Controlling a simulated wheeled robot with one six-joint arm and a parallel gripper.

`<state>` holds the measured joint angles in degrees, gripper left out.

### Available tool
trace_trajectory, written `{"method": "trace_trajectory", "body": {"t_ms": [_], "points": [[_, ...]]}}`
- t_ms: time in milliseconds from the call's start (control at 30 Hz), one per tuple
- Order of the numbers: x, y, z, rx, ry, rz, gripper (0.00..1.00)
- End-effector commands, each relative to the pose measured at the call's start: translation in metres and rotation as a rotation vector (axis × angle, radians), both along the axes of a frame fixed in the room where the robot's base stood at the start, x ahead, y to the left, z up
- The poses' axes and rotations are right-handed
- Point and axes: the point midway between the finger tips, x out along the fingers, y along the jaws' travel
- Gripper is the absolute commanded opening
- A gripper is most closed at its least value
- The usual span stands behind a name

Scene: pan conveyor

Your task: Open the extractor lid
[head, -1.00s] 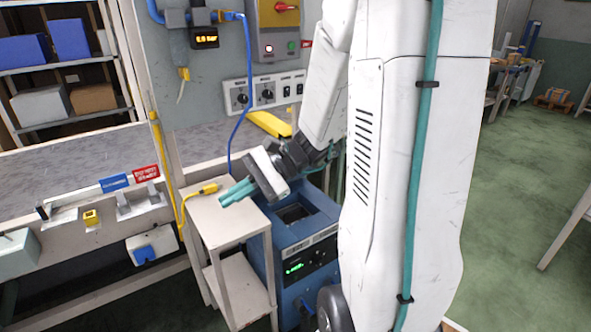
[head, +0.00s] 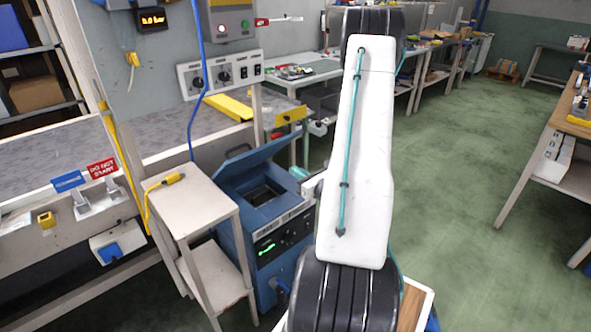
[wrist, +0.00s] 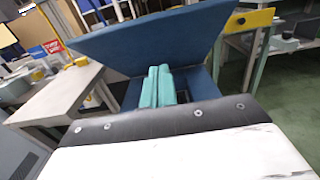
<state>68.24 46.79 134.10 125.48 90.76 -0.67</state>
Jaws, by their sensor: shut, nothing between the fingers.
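The blue extractor (head: 245,228) stands on the floor right of a small side table, with a green-lit display on its front. Its blue lid (head: 254,154) is raised and tilted up at the back, and a dark opening (head: 262,194) shows in the top. In the wrist view the lid (wrist: 150,42) spans the upper picture as a wide blue panel beyond my gripper (wrist: 158,72). Its teal fingers are together, with nothing between them, in front of the lid; I cannot tell whether they touch it.
The beige side table (head: 190,205) stands close left of the extractor, with a yellow connector (head: 174,178) on it. A workbench (head: 150,130) and control panel are behind. Blue and yellow cables hang nearby. Open green floor (head: 455,180) lies to the right.

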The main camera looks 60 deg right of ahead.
Motion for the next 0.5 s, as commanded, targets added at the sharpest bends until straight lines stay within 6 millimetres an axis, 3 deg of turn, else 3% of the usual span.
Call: {"method": "trace_trajectory", "body": {"t_ms": [300, 500], "points": [[0.069, -0.015, 0.001, -0.003, -0.001, 0.006, 0.00], [0.089, -0.020, 0.021, -0.003, -0.001, 0.005, 0.00]]}}
